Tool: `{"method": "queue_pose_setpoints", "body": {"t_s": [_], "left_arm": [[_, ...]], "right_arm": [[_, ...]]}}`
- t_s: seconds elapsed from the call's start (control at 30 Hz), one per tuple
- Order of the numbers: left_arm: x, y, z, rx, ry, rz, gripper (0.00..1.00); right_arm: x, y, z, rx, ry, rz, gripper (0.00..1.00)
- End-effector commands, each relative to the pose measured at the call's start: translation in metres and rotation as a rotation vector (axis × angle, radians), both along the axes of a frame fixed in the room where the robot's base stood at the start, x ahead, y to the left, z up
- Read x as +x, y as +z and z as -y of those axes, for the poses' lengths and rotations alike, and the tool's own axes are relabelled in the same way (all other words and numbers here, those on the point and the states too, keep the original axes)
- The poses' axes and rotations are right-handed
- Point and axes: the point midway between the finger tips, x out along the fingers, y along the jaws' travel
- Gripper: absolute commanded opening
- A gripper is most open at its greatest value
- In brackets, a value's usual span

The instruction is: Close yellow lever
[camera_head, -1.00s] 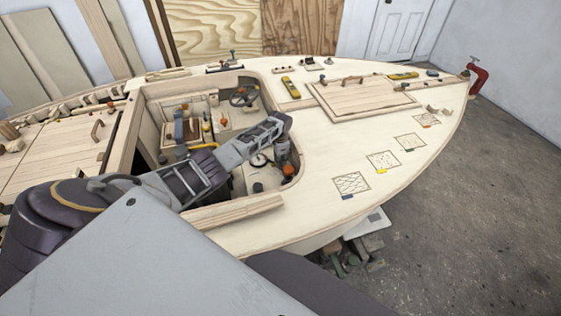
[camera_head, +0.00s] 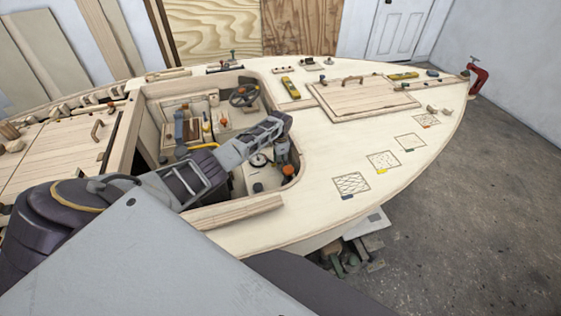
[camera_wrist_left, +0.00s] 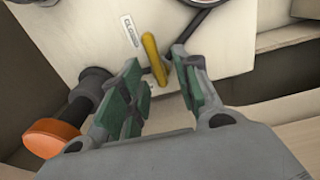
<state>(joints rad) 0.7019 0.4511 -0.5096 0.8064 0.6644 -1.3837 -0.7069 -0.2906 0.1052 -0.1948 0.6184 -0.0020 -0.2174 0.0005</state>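The yellow lever (camera_wrist_left: 154,60) shows in the left wrist view, lying slantwise on a pale panel beside a small label that seems to read "CLOSED". My left gripper (camera_wrist_left: 157,66) is open, its two green-padded fingers on either side of the lever's lower part as seen from the wrist. I cannot tell whether either finger touches it. In the head view my left gripper (camera_head: 283,122) reaches over the right part of the cockpit, and I cannot make out the lever there. My right gripper is not in view.
An orange knob on a black stem (camera_wrist_left: 58,138) stands left of the fingers in the wrist view. A dark ring (camera_wrist_left: 190,8) crosses its top edge. The wooden cockpit rim (camera_head: 235,212) surrounds the work area. A steering wheel (camera_head: 244,95) sits behind the gripper.

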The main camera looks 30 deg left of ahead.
Motion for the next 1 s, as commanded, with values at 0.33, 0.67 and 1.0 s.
{"method": "queue_pose_setpoints", "body": {"t_s": [0.33,0.67,1.0], "left_arm": [[0.000,0.022,-0.001,0.000,0.000,0.001,0.32],[0.000,0.061,-0.001,0.001,0.000,0.002,0.32],[0.001,0.105,-0.001,0.001,0.000,0.002,0.32]], "right_arm": [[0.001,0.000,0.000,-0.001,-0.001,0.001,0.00],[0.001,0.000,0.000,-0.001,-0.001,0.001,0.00],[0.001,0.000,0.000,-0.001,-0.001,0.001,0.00]]}}
